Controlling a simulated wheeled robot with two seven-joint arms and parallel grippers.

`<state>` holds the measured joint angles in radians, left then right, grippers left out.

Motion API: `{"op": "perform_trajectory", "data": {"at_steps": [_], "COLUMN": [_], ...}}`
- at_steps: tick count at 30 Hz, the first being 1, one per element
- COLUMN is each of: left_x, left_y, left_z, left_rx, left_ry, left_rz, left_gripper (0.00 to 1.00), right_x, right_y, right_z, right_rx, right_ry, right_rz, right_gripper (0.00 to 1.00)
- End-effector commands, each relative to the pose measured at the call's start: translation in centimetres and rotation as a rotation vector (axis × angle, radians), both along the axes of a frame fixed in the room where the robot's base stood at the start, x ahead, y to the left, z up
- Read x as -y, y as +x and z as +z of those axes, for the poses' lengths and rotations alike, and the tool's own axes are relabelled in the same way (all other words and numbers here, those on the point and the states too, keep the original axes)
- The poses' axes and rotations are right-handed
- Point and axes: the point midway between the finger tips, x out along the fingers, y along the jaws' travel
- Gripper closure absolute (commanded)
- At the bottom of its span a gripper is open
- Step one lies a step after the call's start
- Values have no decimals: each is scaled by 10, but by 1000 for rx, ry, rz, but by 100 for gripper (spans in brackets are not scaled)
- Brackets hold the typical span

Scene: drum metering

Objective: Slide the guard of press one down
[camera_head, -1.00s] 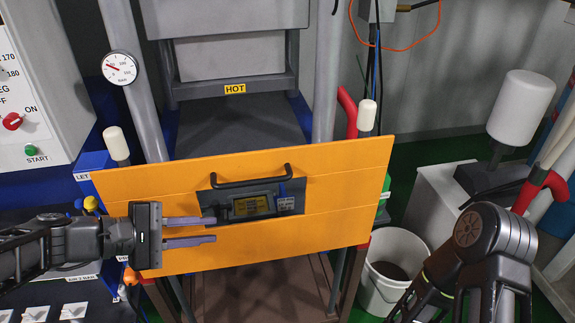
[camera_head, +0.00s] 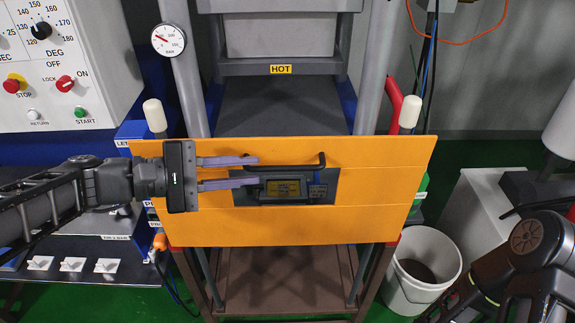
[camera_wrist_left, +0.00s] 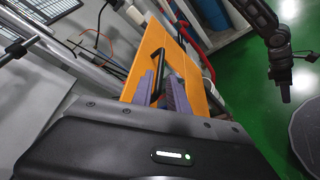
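The guard of the press is a wide orange panel (camera_head: 350,222) across the front of the press, near level. A black bar handle (camera_head: 300,166) stands out above its dark label plate. My left gripper (camera_head: 257,170) is open, its two purple fingers apart at the handle's left end. In the left wrist view, the handle (camera_wrist_left: 133,72) shows ahead, close to the fingers of the left gripper (camera_wrist_left: 161,84). Whether the fingers touch it I cannot tell. What looks like my right gripper (camera_wrist_left: 284,80) hangs dark at the upper right there; its fingers are unclear.
A control box (camera_head: 62,60) stands at the left, a white bucket (camera_head: 425,270) at lower right. Open space shows beneath the panel.

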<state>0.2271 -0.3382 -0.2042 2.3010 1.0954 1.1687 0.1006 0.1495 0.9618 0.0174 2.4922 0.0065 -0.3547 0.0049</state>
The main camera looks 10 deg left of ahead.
Motion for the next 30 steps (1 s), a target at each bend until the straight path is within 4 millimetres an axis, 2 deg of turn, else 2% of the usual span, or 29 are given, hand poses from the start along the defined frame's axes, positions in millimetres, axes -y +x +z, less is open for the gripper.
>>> {"op": "perform_trajectory", "data": {"at_steps": [8, 21, 30], "left_x": [9, 59, 65], "left_y": [5, 37, 41], "left_z": [-1, -15, -17], "left_rx": [-1, -2, -1], "left_ry": [0, -1, 1], "left_rz": [-4, -3, -1], "left_gripper": [80, 80, 80], "right_x": [0, 1, 1], "right_y": [0, -2, -2], "right_z": [3, 13, 13], "right_rx": [-1, -6, -6], "right_ry": [-1, -4, -4], "right_rz": [-1, -2, -2], "right_gripper": [64, 64, 64]}}
